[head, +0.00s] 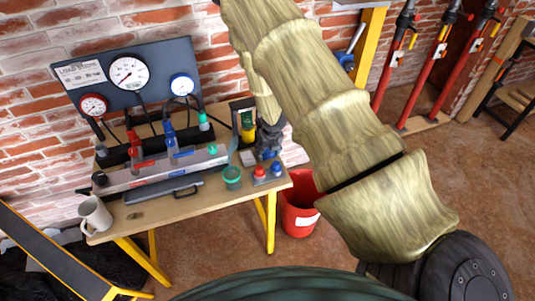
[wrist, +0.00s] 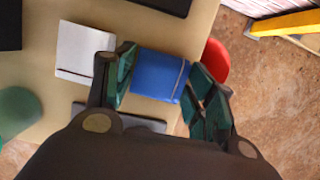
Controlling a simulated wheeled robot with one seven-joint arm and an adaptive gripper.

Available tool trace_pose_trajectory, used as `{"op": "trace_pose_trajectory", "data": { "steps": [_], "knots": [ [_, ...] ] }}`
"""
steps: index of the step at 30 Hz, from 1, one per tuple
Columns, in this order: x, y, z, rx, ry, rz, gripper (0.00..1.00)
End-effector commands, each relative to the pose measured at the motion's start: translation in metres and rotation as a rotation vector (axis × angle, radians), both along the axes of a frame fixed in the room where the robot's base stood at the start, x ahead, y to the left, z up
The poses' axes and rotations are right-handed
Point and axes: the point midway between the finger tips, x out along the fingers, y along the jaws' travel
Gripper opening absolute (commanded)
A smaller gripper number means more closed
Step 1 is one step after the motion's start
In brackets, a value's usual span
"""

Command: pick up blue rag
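My gripper (wrist: 162,82) is open, with one dark green finger on each side of the rag. The fingertips are close to its left and right edges; whether they touch it I cannot tell. In the head view my gripper (head: 270,138) points down over the table's right end and hides most of the rag.
A white pad (wrist: 84,50) lies left of the rag on the wooden table (head: 150,212). A red bin (head: 299,214) is beyond the right edge. Gauges (head: 128,72) hang behind.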

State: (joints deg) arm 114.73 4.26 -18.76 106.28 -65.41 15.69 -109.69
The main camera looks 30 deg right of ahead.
Motion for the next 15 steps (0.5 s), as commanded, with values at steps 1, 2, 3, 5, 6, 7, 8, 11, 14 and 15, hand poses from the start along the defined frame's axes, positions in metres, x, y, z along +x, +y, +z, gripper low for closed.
{"op": "trace_pose_trajectory", "data": {
  "steps": [1, 2, 3, 5, 6, 7, 8, 11, 14, 15],
  "knots": [
    [0.000, 0.000, 0.000, 0.000, 0.000, 0.000, 0.39],
    [0.000, 0.000, 0.000, 0.000, 0.000, 0.000, 0.39],
    [0.000, 0.000, 0.000, 0.000, 0.000, 0.000, 0.36],
    [0.000, 0.000, 0.000, 0.000, 0.000, 0.000, 0.36],
    [0.000, 0.000, 0.000, 0.000, 0.000, 0.000, 0.36],
    [0.000, 0.000, 0.000, 0.000, 0.000, 0.000, 0.36],
    [0.000, 0.000, 0.000, 0.000, 0.000, 0.000, 0.36],
    [0.000, 0.000, 0.003, 0.000, -0.001, 0.000, 0.36],
    [0.001, 0.000, 0.009, 0.000, -0.001, 0.001, 0.36],
    [0.001, 0.000, 0.012, 0.001, -0.001, 0.000, 0.36]
  ]
}}
